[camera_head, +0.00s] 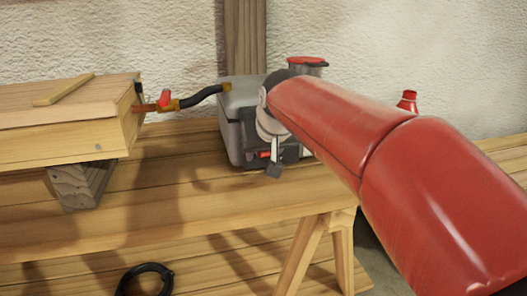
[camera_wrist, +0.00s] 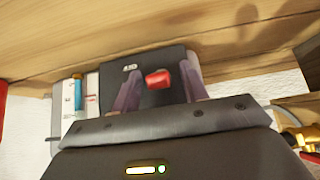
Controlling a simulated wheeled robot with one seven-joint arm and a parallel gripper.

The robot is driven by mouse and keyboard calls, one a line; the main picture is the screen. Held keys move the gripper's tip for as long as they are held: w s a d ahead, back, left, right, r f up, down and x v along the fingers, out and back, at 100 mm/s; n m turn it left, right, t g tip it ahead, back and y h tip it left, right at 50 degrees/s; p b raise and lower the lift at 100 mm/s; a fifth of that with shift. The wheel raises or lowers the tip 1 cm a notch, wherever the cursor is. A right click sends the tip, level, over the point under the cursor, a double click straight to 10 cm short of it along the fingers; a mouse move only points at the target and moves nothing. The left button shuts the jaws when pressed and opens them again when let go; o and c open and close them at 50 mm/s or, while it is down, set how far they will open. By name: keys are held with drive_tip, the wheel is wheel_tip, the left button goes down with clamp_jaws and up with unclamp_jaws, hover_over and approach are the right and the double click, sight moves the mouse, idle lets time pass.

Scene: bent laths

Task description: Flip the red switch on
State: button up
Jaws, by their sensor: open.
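The red switch (camera_wrist: 158,79) sits on a dark panel (camera_wrist: 122,72) on the front of the grey machine. It also shows as a small red patch in the head view (camera_head: 265,154), low on the machine (camera_head: 237,125). My gripper (camera_wrist: 161,74) is open in front of the panel, with one finger on each side of the switch. The jaws look empty, and I cannot tell whether a finger touches the switch or panel. In the head view my gripper (camera_head: 275,166) is partly hidden behind my wrist.
A black hose (camera_head: 203,96) joins the machine to a red-handled valve (camera_head: 165,100) on the wooden box (camera_head: 70,128) at left. A red-topped canister (camera_head: 307,68) and a red bottle (camera_head: 407,101) stand behind my arm. The bench front (camera_head: 200,215) is clear.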

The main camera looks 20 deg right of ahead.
drive_tip(key=v, duration=0.7)
drive_tip(key=shift+s+r, duration=0.25)
drive_tip(key=shift+r, duration=0.05)
drive_tip(key=s+f+g, duration=0.2)
drive_tip(key=s+f, duration=1.6)
drive_tip(key=f, duration=0.2)
drive_tip(key=shift+s+f, duration=0.35)
